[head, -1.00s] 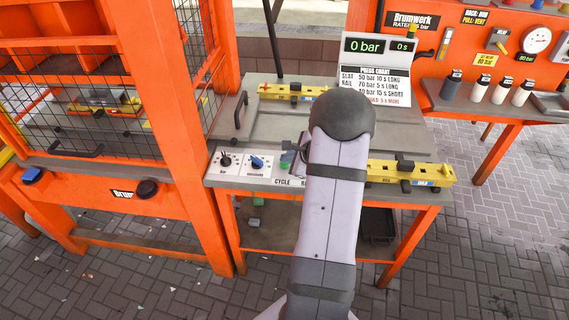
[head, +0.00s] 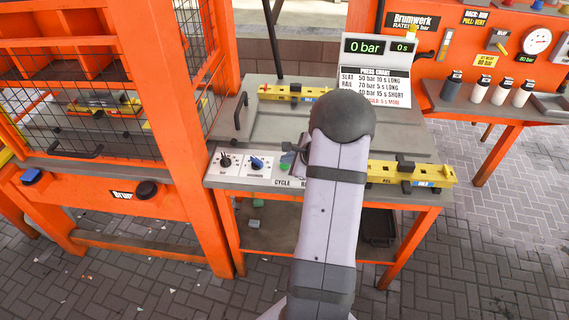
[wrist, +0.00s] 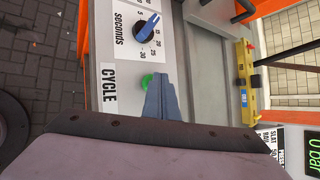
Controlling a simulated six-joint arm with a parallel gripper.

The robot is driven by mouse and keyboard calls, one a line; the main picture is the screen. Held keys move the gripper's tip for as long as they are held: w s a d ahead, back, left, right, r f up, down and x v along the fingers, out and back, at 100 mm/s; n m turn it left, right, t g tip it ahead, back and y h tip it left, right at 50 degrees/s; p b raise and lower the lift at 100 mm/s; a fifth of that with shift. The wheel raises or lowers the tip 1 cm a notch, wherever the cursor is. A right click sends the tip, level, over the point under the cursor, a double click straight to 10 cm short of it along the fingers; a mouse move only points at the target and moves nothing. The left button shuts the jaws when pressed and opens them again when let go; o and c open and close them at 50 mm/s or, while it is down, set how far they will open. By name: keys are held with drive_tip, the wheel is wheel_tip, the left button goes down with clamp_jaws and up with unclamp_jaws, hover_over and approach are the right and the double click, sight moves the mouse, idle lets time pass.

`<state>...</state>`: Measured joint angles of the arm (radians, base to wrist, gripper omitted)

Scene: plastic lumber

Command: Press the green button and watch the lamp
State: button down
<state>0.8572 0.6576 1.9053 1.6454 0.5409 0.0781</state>
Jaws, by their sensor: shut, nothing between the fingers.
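The green button (head: 284,167) is on the front panel of the grey bench, by the CYCLE label. In the wrist view, the green button (wrist: 147,81) shows right at the tip of my gripper (wrist: 157,82), partly covered by it. My gripper is shut and empty; whether it touches the button I cannot tell. In the head view, my gripper (head: 291,148) is small and partly hidden behind my own arm, just above the button. A small yellowish piece (head: 411,36) sits atop the display; I cannot tell whether it is the lamp or lit.
The display (head: 379,47) reads 0 bar and 0 s. A black knob (head: 225,160) and a blue seconds knob (head: 257,162) sit left of the button. Yellow fixtures (head: 291,92) lie on the bench. An orange caged frame (head: 165,120) stands at left.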

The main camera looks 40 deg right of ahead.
sight(287, 167)
drive_tip(key=shift+r+p, duration=0.4)
drive_tip(key=shift+r, duration=0.35)
wheel_tip(287, 167, up, 5)
drive_tip(key=p, duration=0.3)
drive_tip(key=shift+p, duration=0.3)
idle(0.6)
